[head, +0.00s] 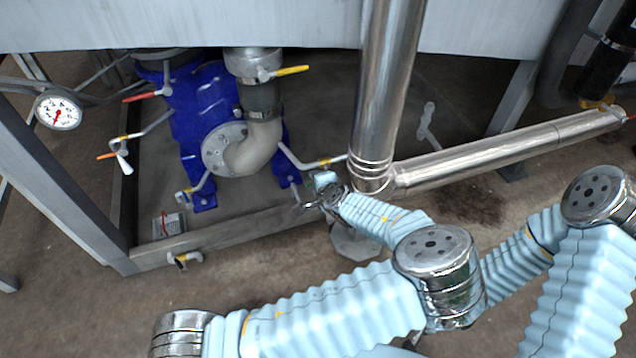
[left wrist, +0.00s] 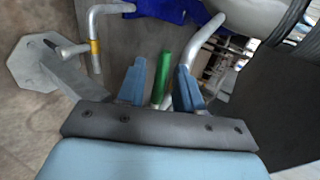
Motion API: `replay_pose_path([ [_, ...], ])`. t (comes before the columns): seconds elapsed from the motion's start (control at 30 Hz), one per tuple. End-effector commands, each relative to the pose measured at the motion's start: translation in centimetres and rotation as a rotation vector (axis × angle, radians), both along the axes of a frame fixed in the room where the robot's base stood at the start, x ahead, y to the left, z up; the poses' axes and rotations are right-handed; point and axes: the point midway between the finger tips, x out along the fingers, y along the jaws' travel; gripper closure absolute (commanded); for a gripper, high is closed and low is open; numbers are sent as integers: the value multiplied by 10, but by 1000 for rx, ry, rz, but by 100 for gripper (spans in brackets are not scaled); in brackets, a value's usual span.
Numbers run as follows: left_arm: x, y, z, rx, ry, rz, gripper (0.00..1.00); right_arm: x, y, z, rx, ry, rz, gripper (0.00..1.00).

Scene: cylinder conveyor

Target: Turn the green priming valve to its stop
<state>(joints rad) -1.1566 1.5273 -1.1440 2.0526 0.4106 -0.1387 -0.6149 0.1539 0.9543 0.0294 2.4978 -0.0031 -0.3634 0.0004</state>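The green valve handle (left wrist: 162,80) shows in the left wrist view as a short upright bar. In the head view it is mostly hidden behind my left gripper (head: 318,184), beside the foot of the shiny vertical pipe. In the left wrist view my left gripper (left wrist: 160,88) is open, with one blue finger on each side of the green handle. Gaps show between the handle and the fingers; I cannot tell how deep the handle sits between them. My right arm is at the right of the head view, and its gripper does not show.
A blue pump (head: 205,110) stands behind, with a yellow-handled valve (head: 290,71) and a red-handled valve (head: 140,97). The shiny vertical pipe (head: 385,90) rises close to my left gripper. A steel frame rail (head: 225,236) runs in front. A gauge (head: 58,111) is at left.

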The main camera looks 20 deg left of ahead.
Motion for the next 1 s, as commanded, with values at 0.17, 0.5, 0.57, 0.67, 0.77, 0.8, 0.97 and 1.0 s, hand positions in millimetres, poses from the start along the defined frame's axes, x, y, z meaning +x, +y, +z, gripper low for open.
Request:
replay_pose_path([
  [0.17,-9,-8,9,0,-2,-3,65,0,0,0,0,0,0,65],
  [0.5,-63,-49,53,0,-1,-5,65,0,0,0,0,0,0,65],
  [0.57,-71,-55,60,0,-1,-4,65,0,0,1,0,0,0,65],
  [0.67,-82,-62,69,0,-1,-2,65,0,0,1,0,0,0,65],
  [0.77,-89,-67,74,0,-1,-2,65,0,0,2,0,0,0,65],
  [0.8,-90,-68,75,1,1,-2,65,0,0,2,0,0,0,65],
  [0.97,-92,-69,77,1,0,-1,65,0,0,2,0,0,0,65],
  [1.0,-92,-69,77,1,0,-1,65,0,0,2,0,0,0,65],
])
